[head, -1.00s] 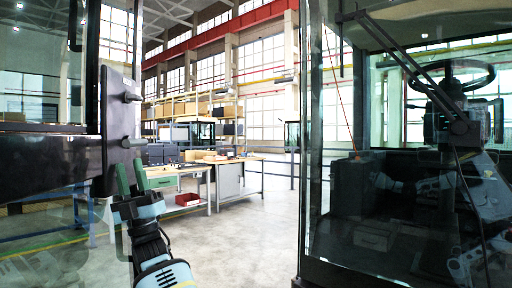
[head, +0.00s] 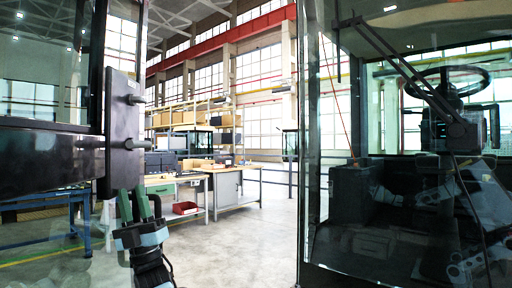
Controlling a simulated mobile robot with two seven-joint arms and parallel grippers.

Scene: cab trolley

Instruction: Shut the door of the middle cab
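The open cab door (head: 50,170) fills the left side of the head view. It has glass panes, a dark frame and a black latch plate (head: 122,135) with two pegs on its free edge. The cab (head: 400,210) stands at the right, with a steering wheel (head: 448,82) behind its glass. A wide gap lies between door edge and cab. My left gripper is not in view.
A workbench with a grey cabinet (head: 226,190) and a red bin (head: 185,208) stand beyond the gap. Shelves with boxes (head: 190,117) are farther back. The grey floor (head: 235,250) between door and cab is clear.

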